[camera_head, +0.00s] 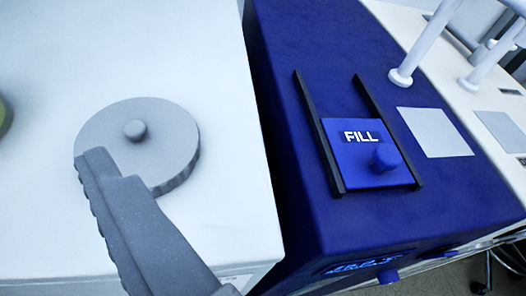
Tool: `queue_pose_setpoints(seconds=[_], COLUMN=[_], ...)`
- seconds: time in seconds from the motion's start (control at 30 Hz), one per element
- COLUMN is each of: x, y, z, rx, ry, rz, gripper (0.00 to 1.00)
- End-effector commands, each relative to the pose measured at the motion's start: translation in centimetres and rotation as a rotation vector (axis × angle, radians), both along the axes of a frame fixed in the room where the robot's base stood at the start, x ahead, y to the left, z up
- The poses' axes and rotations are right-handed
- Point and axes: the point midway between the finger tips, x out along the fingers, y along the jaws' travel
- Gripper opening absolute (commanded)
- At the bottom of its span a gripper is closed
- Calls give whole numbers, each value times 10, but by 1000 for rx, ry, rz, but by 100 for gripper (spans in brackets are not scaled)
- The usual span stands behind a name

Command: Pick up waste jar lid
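A round grey lid (165,150) with a small knob (135,130) in its middle lies flat on the white top surface (220,220) at the left; I take it to be the waste jar lid. My gripper (95,162) reaches in from the bottom, its grey ridged tip overlapping the lid's lower left edge in the picture. The tip is short of the knob. I cannot tell whether it touches the lid or hovers above it. The two fingers cannot be told apart, and part of the lid's near edge is hidden behind the gripper.
A blue unit (285,60) stands to the right, with a sliding panel marked FILL (345,155) between two dark rails. White posts (425,45) rise at the upper right. A yellow-green round thing (3,115) shows at the left edge. The white top around the lid is clear.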

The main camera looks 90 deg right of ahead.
Motion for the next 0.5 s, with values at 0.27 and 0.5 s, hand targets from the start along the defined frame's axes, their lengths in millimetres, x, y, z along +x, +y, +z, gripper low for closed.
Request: queue_pose_setpoints(seconds=[0.27,0.5], x=[-50,-36], y=[-52,-72], z=[-70,-82], rx=[-69,-74], ry=[59,63], rz=[-148,-157], gripper=[100,100])
